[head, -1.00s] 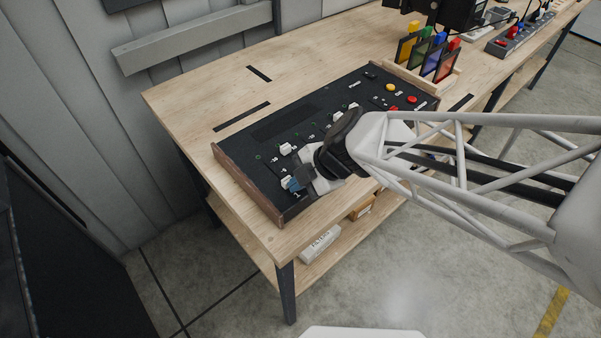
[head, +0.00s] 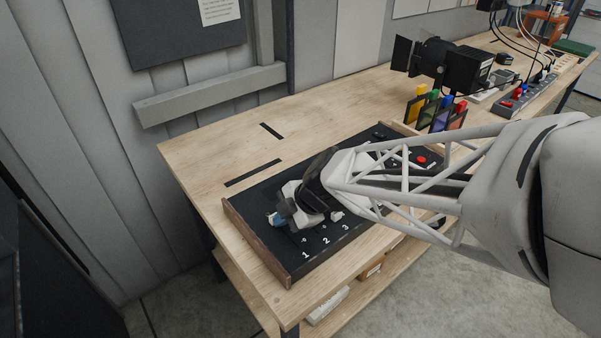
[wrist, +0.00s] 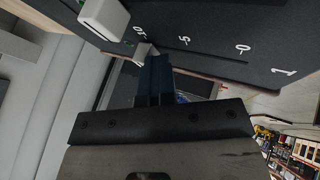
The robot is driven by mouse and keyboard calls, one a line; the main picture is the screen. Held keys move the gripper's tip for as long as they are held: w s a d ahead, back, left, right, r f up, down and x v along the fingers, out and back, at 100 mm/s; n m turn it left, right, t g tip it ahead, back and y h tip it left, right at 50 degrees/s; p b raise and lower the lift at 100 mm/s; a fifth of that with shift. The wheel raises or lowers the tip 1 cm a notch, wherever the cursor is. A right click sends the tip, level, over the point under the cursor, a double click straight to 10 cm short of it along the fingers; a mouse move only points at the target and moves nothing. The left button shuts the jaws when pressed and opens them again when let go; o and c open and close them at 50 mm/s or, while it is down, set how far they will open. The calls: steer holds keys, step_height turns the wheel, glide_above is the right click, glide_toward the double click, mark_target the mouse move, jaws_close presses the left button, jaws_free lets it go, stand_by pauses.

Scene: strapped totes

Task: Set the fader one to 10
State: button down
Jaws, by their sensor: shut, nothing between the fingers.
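The control console (head: 262,240) is a black panel with wooden sides on the bench. Fader one's track lies by its left side, above the printed 1. Its white cap (wrist: 145,51) sits near the 10 mark in the wrist view; in the head view a pale cap (head: 273,218) shows at the far end of that track. My gripper (head: 280,216) is shut and empty over the panel.
Another white fader cap (wrist: 105,18) stands close by in the wrist view. A further white cap (head: 337,215) shows beside my gripper. Colored filter frames (head: 435,110) and a black lamp (head: 445,62) stand behind the console.

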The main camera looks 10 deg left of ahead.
steer(key=shift+d, duration=0.1)
stand_by(0.3)
steer(key=shift+s+d, duration=1)
steer(key=shift+s, duration=0.05)
steer(key=v, duration=1)
steer(key=shift+s+d, duration=0.35)
steer(key=s+d+r+m+h, duration=0.2)
steer(key=s+d+m, duration=0.1)
steer(key=d+m, duration=0.3)
steer(key=s+d+r+m+t+h, duration=0.1)
steer(key=s+d+r+m+h, duration=0.2)
steer(key=d+m, duration=0.4)
steer(key=s+d+r+m+h, duration=0.2)
steer(key=s+d+m, duration=0.2)
steer(key=m, duration=0.9)
steer(key=shift+d+r+t+h, duration=0.2)
steer(key=shift+d+t+h, duration=0.15)
steer(key=shift+d, duration=0.85)
